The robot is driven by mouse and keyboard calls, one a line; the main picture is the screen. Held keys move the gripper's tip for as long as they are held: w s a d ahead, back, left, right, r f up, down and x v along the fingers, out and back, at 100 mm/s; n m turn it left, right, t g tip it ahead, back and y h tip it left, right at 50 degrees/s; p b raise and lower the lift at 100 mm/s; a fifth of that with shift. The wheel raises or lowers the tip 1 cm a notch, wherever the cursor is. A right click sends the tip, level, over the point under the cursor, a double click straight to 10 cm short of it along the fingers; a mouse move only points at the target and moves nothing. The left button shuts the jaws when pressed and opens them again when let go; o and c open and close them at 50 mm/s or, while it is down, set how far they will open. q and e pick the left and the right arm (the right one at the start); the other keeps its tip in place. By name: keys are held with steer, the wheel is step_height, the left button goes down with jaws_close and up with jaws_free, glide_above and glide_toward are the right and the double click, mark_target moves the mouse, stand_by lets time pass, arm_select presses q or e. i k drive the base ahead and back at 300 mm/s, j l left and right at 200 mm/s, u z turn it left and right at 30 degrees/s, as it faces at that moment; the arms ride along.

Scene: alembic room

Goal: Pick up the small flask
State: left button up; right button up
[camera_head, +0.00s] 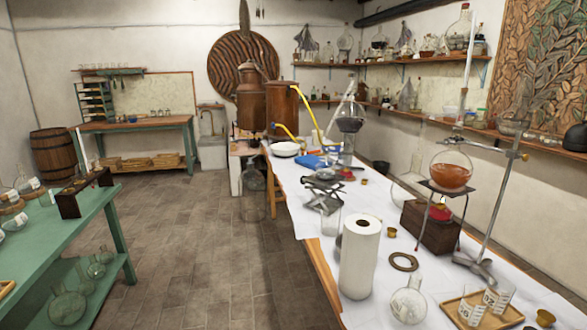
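A small clear glass flask (408,303) with a round body and a narrow neck stands on the white-covered table (375,270), near its front edge. A larger round flask (451,167) of orange liquid sits on a tripod stand at the right. More clear flasks lie on the lower shelf of the green table at the left, such as a small one (96,268) and a big one (67,307). I cannot tell for sure which one the task means. Neither of my grippers is in view.
A paper towel roll (359,262) stands close behind and left of the front flask. A wooden tray (482,310) with beakers lies to its right, and a dark ring (404,262) behind it. The tiled floor (190,240) between the tables is clear.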

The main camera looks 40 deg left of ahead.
mark_target(325, 169)
steer(key=u, duration=1.1)
steer(key=z, duration=1.6)
steer(key=u, duration=1.6)
steer(key=i+j+z, duration=0.1)
steer(key=i+j, duration=0.5)
steer(key=j, duration=0.25)
steer(key=i+z, duration=0.05)
